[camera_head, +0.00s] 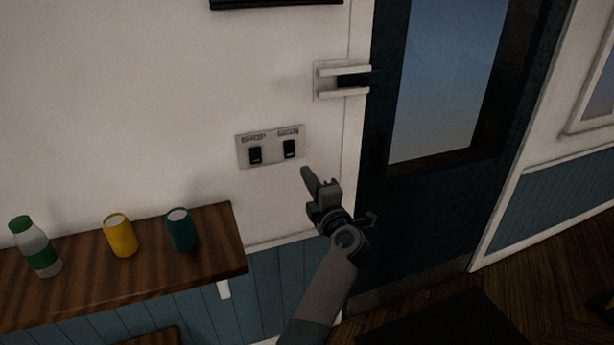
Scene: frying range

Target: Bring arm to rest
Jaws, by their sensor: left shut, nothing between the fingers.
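My left gripper (318,184) is shut and empty. It is raised in front of the wall, with its fingertips just below and to the right of a switch panel (272,147) with two dark switches. I cannot tell the exact gap to the wall, but the fingers appear apart from the switches. My left forearm comes up from the bottom of the view. My right gripper is not in view.
A wooden shelf (210,275) at the left holds a bottle (37,247), a yellow can (120,235) and a teal can (181,230). A dark door (382,220) with a glass pane stands to the right. A bracket (341,80) is on its frame. Wooden floor (520,285) shows at lower right.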

